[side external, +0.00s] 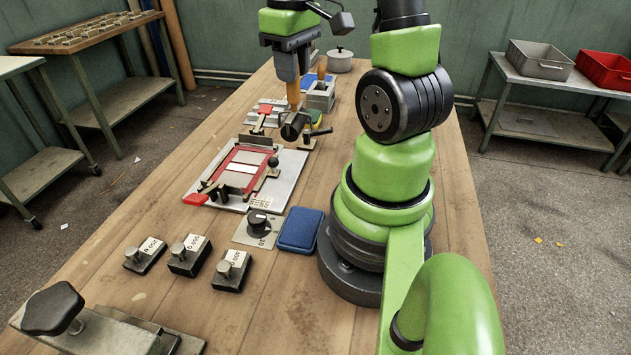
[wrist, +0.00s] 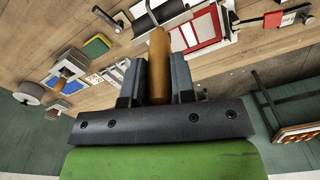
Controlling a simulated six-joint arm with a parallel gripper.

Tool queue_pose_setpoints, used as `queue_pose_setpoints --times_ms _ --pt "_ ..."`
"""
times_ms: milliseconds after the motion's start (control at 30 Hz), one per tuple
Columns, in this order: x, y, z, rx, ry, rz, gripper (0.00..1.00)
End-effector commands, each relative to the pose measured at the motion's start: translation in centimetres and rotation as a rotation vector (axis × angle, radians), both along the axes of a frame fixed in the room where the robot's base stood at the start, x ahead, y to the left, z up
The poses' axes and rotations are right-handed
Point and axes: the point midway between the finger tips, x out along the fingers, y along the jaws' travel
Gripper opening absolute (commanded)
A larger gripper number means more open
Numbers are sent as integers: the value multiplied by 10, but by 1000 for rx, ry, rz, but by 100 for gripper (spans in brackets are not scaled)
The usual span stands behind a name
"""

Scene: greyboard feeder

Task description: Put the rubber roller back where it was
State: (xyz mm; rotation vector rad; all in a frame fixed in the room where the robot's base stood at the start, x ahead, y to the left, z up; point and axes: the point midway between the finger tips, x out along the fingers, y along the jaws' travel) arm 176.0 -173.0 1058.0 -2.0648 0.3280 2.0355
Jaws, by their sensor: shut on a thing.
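My gripper (side external: 292,78) hangs over the far half of the bench, pointing down. It is shut on the orange-tan handle (side external: 293,96) of the rubber roller. The dark roller head (side external: 292,128) is below, at the far edge of the grey feeder plate (side external: 290,172). I cannot tell whether it touches anything there. In the wrist view, my gripper (wrist: 157,80) has the handle (wrist: 160,58) upright between its two fingers. I cannot make out an empty rest for the roller.
The feeder plate carries a red frame with pale board (side external: 240,170). A yellow-green sponge (side external: 314,116), a grey box (side external: 320,97) and a lidded pot (side external: 340,60) stand beyond. A dial (side external: 258,226), a blue pad (side external: 300,230) and labelled weights (side external: 190,254) lie nearer.

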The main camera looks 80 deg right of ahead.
Motion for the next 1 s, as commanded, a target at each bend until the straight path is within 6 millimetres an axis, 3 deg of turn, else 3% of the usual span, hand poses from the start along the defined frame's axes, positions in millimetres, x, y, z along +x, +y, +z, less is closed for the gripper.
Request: queue_pose_setpoints --times_ms 100,300,633,1000 --pt "-32 7 -1 -4 -5 -10 0" --pt "-58 17 -6 -4 -7 -8 0" --pt "-63 20 -54 3 -2 -6 0" --pt "-62 19 -91 3 -4 -7 0"
